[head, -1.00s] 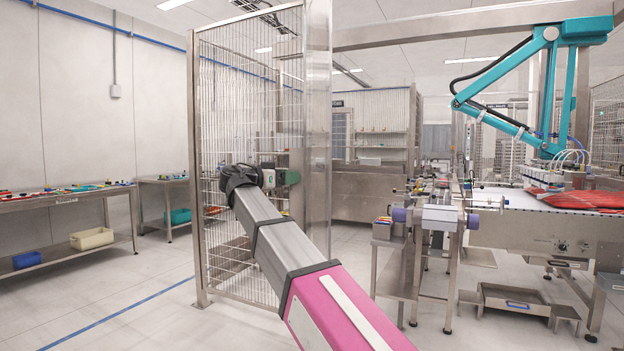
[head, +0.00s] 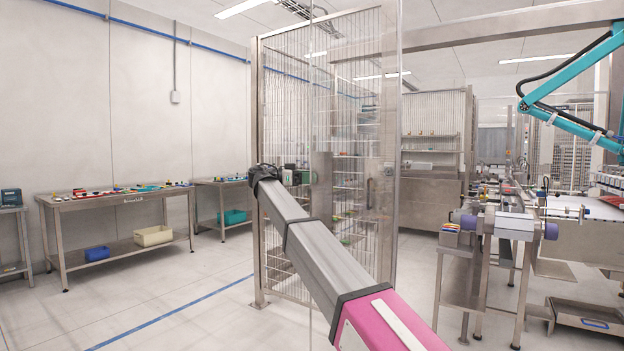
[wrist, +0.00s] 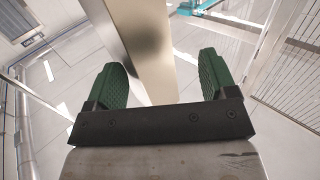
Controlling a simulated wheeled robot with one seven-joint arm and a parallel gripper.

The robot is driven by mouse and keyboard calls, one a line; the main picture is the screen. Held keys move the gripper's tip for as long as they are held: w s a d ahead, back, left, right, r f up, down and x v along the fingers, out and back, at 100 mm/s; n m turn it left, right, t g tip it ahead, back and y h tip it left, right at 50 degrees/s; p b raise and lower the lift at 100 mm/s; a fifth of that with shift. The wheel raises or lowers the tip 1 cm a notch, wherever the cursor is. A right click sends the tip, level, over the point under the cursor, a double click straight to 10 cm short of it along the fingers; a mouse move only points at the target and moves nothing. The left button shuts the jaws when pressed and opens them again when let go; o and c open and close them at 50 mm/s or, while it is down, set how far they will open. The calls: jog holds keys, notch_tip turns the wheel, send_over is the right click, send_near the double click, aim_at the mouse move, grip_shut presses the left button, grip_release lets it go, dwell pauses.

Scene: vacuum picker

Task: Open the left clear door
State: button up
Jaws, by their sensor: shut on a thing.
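The left clear door (head: 345,95) is a tall see-through pane in the middle of the head view. It stands at an angle beside the wire-mesh guard, and floor and shelves show through it. My gripper (head: 299,178) is at the far end of my arm, at mid-height by the pane's left edge. In the wrist view my gripper (wrist: 162,80) has green fingers on both sides of a long pale metal piece (wrist: 143,40), which seems to be part of the door. The exact contact is hidden in the head view.
The mesh guard (head: 283,90) stands behind the door. Steel tables (head: 120,203) line the left wall, with open floor (head: 190,280) before them. A conveyor machine (head: 580,235) and a teal robot arm (head: 570,75) are at right.

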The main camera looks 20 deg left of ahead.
jog(key=shift+w+d+r, duration=0.1)
jog(key=shift+w, duration=0.75)
jog(key=o, duration=0.7)
jog(key=shift+o, duration=0.7)
jog(key=shift+w+d, duration=0.1)
jog(key=v, duration=1)
jog(key=shift+s, duration=0.5)
jog(key=shift+c, duration=0.7)
jog(key=shift+s+a, duration=0.25)
jog(key=shift+a, duration=0.1)
jog(key=shift+s, duration=0.1)
